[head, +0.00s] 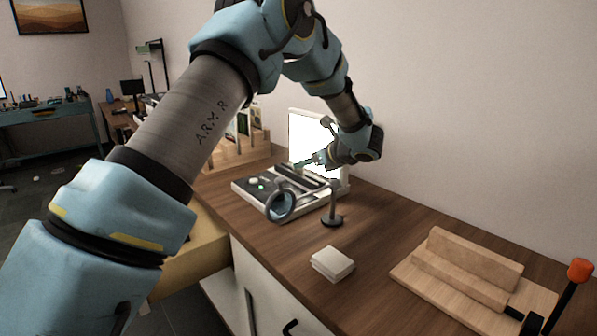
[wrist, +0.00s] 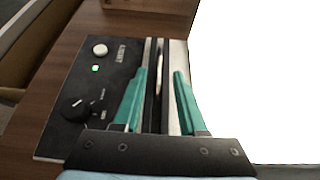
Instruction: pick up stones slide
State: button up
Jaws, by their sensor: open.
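My gripper (head: 308,162) is over the black-topped device in front of the bright white screen. In the wrist view its two teal fingers (wrist: 162,78) are open, one on each side of a dark slot strip. A thin, pale-edged upright piece (wrist: 158,72) shows between the fingers; I cannot tell whether it is the stones slide. No stones picture can be made out in either view. The device (wrist: 105,75) has a white button, a lit green lamp and a black knob on its panel. My gripper hides part of it in the head view.
A round magnifier (head: 281,205) and a small dark-based stand (head: 333,218) are at the device's front. The bright screen (head: 305,138) stands close behind.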

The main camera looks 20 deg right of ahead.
aim_at(298, 172)
jog(key=p+x, duration=0.1)
jog(key=x, duration=0.3)
grip_shut()
dwell(0.5)
